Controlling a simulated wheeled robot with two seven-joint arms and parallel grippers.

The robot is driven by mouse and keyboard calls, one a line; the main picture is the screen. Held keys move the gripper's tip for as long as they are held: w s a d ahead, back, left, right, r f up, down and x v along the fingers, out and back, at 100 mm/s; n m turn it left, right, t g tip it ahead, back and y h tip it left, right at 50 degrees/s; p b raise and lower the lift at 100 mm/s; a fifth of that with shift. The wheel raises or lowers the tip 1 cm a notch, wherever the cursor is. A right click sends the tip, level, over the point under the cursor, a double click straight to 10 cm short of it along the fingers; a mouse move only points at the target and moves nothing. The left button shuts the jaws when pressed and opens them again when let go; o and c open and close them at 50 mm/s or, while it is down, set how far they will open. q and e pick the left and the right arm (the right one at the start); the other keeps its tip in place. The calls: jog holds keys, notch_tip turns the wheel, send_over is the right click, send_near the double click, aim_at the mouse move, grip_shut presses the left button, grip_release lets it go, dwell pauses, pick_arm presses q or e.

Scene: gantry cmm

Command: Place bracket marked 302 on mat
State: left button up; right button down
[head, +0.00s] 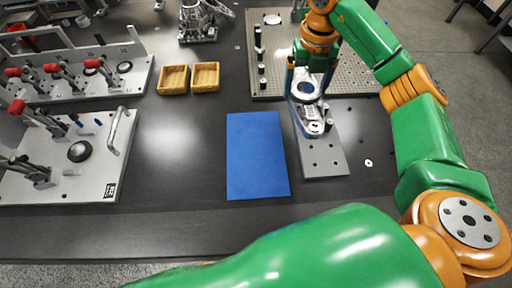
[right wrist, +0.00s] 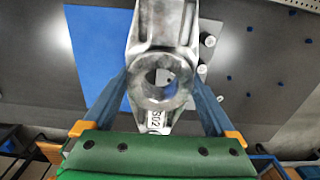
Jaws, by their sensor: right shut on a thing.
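The silver metal bracket (head: 312,121) with a round bored boss is held in my right gripper (head: 306,82). In the right wrist view the bracket (right wrist: 163,28) is between the two blue fingers (right wrist: 162,90), and a small label on its near end seems to read 302. In the head view it overlaps the grey plate; how far it is above the plate is hard to tell. The blue mat (head: 257,155) lies flat and empty just left of the bracket. It also shows in the right wrist view (right wrist: 92,45). My left gripper is out of view.
A grey plate with holes (head: 325,163) is right of the mat. A perforated board with black posts (head: 275,70) is behind. Two yellow trays (head: 173,80) and clamp fixtures (head: 75,160) stand left. Table between the fixtures and mat is clear.

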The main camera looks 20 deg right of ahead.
jog(key=s+a+f+p, duration=0.2)
jog(key=a+f, duration=0.2)
jog(key=a, duration=0.5)
send_over(256, 151)
notch_tip(256, 151, down, 6)
jog(key=shift+w+r+p, duration=0.1)
jog(key=shift+r+p, duration=0.1)
jog(key=shift+p, duration=0.2)
notch_tip(256, 151, down, 3)
jog(key=shift+a, duration=0.1)
jog(key=shift+f, duration=0.15)
jog(key=shift+f, duration=0.1)
grip_release()
jog(key=shift+r, duration=0.25)
notch_tip(256, 151, up, 12)
